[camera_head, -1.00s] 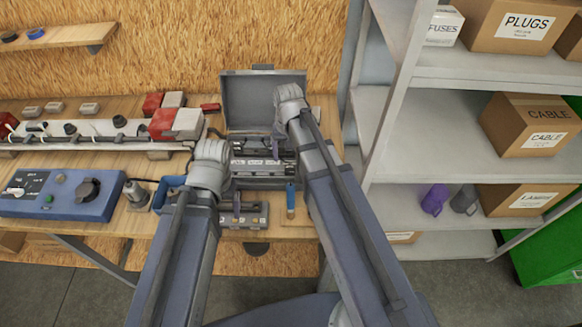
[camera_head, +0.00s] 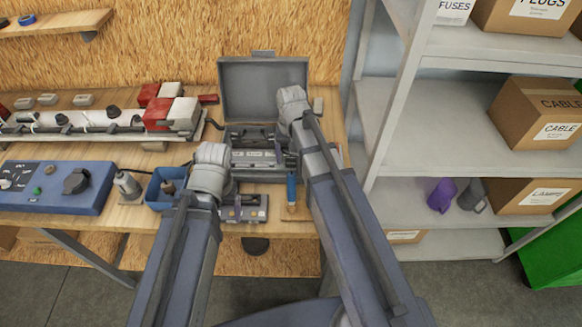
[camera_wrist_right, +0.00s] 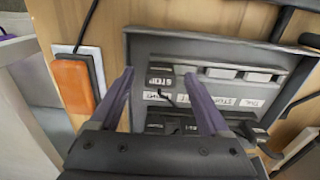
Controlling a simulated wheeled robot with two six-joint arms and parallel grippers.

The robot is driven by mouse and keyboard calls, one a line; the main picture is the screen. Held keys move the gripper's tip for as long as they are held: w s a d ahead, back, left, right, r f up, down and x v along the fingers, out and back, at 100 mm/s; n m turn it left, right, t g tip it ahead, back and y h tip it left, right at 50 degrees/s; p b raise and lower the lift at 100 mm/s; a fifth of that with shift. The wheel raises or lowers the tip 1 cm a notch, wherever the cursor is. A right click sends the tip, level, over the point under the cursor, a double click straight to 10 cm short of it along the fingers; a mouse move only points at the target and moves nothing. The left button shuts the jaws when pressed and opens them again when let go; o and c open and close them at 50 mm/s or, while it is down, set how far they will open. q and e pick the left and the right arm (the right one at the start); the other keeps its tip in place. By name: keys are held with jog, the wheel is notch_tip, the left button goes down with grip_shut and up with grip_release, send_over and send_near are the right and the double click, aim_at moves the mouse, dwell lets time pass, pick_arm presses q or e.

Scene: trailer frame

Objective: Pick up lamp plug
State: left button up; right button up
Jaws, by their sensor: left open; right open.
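I cannot clearly pick out the lamp plug. An open grey toolbox (camera_head: 262,90) stands on the bench with labelled compartments; its tray also shows in the right wrist view (camera_wrist_right: 205,45). My right gripper (camera_head: 279,152) hangs over it.
A blue bin (camera_head: 155,190) with a dark item and a blue control box (camera_head: 55,187) stand left. A light bar with red and white lamps (camera_head: 172,112) lies behind. A blue-handled tool (camera_head: 291,187) is right of the block. An orange piece (camera_wrist_right: 74,84) lies beside the tray.

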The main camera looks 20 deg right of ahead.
aim_at(291, 158)
pick_arm(q)
jog(key=shift+f, duration=0.7)
pick_arm(e)
jog(key=shift+f, duration=0.65)
pick_arm(q)
jog(key=shift+r, duration=0.1)
pick_arm(e)
jog(key=shift+r, duration=0.1)
jog(key=c, duration=0.9)
pick_arm(q)
jog(key=shift+r, duration=0.1)
notch_tip(291, 158, up, 10)
jog(key=p, duration=0.9)
jog(key=shift+p, duration=0.4)
pick_arm(e)
notch_tip(291, 158, up, 10)
jog(key=shift+r, duration=0.1)
